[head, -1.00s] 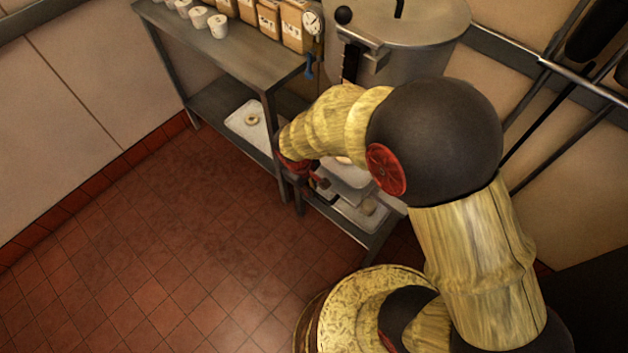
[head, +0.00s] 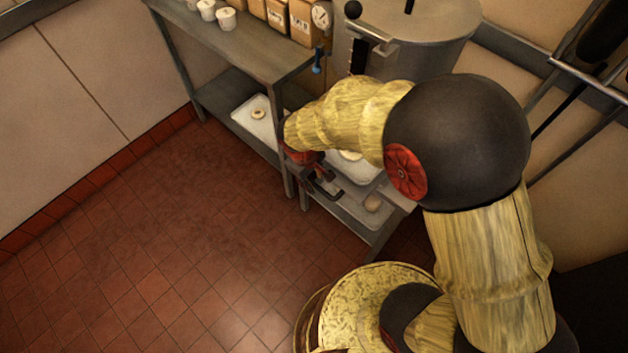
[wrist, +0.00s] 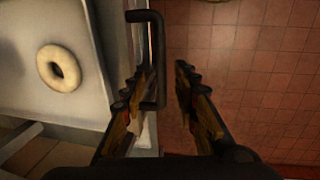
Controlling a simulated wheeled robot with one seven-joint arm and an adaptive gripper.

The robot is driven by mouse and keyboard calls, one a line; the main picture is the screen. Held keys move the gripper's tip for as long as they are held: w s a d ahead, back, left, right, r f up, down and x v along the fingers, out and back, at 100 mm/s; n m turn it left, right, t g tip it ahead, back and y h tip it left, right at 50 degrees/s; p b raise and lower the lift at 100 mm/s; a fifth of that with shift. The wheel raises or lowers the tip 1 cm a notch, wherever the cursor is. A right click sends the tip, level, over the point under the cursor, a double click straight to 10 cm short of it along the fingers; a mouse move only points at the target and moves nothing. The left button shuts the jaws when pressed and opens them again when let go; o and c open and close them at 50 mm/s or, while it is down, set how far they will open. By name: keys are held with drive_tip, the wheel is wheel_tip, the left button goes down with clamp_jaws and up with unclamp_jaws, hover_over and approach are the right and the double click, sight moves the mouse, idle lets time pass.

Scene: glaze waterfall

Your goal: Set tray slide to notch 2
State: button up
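A pale tray (wrist: 75,95) with a raised rim is at the left in the wrist view, with a cream ring (wrist: 58,68) lying in it. A dark U-shaped handle (wrist: 158,50) stands out from the tray's right side. My gripper (wrist: 163,70) is open, with its toothed fingers either side of the handle's bar. The bar is close to the left finger, with a gap to the right finger; contact is unclear. In the head view my gripper (head: 316,176) is low at the shelf unit's front, partly hidden by my wrist. No notch marks are readable.
The metal table (head: 235,45) carries white cups and labelled boxes above. Another tray (head: 252,122) with a ring sits on its lower shelf. A large grey vessel (head: 420,35) stands behind my arm. The red tiled floor (head: 150,230) in front is clear.

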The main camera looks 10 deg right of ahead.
wheel_tip(320, 180, up, 10)
drive_tip(key=s+a, duration=0.1)
drive_tip(key=shift+a, duration=0.25)
drive_tip(key=shift+s+f, duration=0.1)
idle(0.3)
drive_tip(key=s+d+r+m+t, duration=0.1)
drive_tip(key=s+d+r+m, duration=0.1)
drive_tip(key=r, duration=0.4)
drive_tip(key=s+d+r+m+t+y, duration=0.1)
drive_tip(key=s+d+r+m+t, duration=0.1)
drive_tip(key=s+d+r, duration=0.3)
drive_tip(key=s+d+r+m+t, duration=0.1)
drive_tip(key=s+d+r+m, duration=0.2)
drive_tip(key=s+r, duration=0.4)
drive_tip(key=shift+d+r+y, duration=0.4)
drive_tip(key=shift+d+r, duration=0.2)
drive_tip(key=shift+r, duration=0.2)
drive_tip(key=shift+c, duration=0.4)
